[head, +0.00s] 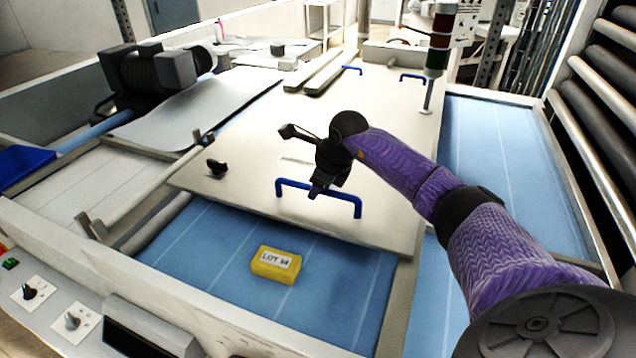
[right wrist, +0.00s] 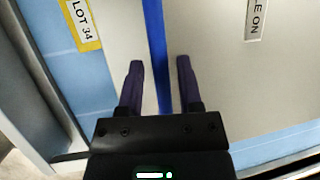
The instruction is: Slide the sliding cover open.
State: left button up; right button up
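The sliding cover (head: 240,180) is a broad cream panel lying over the blue bed. A blue bar handle (head: 345,202) stands near its front edge, and a black knob (head: 216,168) sits at its left. My right gripper (head: 318,190) is at this handle. In the right wrist view the blue handle (right wrist: 153,35) runs between the two dark fingers of the right gripper (right wrist: 160,68), with a gap on each side. The gripper is open around the bar. My left gripper is not in view.
A yellow block (head: 276,265) labelled LOT 34 lies on the exposed blue bed (head: 215,240) in front of the cover. A signal post (head: 436,60) stands at the back right. Rollers (head: 600,110) line the right side. A control panel (head: 50,305) is at front left.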

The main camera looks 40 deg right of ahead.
grip_shut()
dwell(1.2)
